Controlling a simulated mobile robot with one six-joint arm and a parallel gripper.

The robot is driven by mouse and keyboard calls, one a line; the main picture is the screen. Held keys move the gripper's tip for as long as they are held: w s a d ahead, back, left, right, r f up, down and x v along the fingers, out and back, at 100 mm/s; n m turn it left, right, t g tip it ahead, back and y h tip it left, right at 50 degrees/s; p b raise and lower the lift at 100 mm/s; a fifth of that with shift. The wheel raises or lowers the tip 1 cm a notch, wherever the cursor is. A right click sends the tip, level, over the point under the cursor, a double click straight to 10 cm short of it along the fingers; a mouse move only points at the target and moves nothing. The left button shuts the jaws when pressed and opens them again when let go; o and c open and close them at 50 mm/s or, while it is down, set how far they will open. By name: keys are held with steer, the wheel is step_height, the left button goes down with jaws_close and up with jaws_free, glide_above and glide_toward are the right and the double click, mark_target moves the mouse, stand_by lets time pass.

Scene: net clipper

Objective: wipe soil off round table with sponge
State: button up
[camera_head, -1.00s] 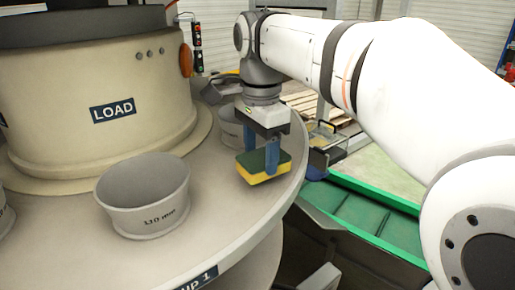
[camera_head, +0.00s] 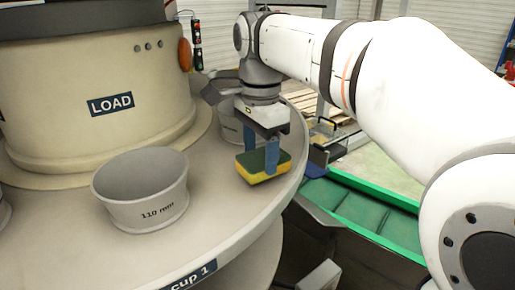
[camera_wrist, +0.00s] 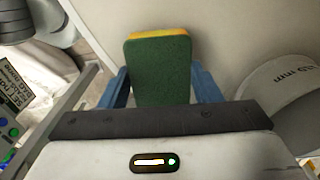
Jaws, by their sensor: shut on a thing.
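My gripper (camera_head: 261,158) is shut on a sponge (camera_head: 254,167) with a green top and yellow underside, its blue fingers on either side. The sponge is at the right part of the round table (camera_head: 228,212), at or just above the surface; I cannot tell if it touches. In the wrist view the sponge (camera_wrist: 160,72) shows its green face between the blue fingers (camera_wrist: 160,88). No soil is clearly visible on the table in either view.
A grey cup (camera_head: 142,190) marked 110 mm stands left of the sponge. Another cup (camera_head: 229,124) stands behind my gripper. The LOAD drum (camera_head: 90,105) rises at the table's centre. A green-edged conveyor (camera_head: 375,215) lies beyond the table's right edge.

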steer(key=shift+f+b, duration=0.5)
steer(key=shift+f, duration=0.3)
steer(key=shift+w+d+r+p, duration=0.1)
steer(key=shift+w+d+p, duration=0.4)
steer(key=shift+w, duration=0.2)
steer(key=shift+w+d+r+p, duration=0.1)
steer(key=shift+w+d+p, duration=0.35)
steer(key=shift+w, duration=0.25)
steer(key=shift+w+d, duration=0.15)
steer(key=shift+w, duration=0.05)
steer(key=shift+w+f, duration=0.1)
steer(key=shift+f, duration=0.15)
steer(key=shift+s+a+f+b, duration=0.2)
steer(key=shift+s+a, duration=0.3)
steer(key=shift+s, duration=0.4)
steer(key=shift+s+a+f+b, duration=0.15)
steer(key=shift+s+a, duration=0.35)
steer(key=shift+s, duration=0.35)
steer(key=shift+c, duration=0.4)
step_height(320, 180, up, 6)
steer(key=p, duration=0.5)
steer(key=shift+r+p, duration=0.2)
steer(key=shift+p, duration=0.15)
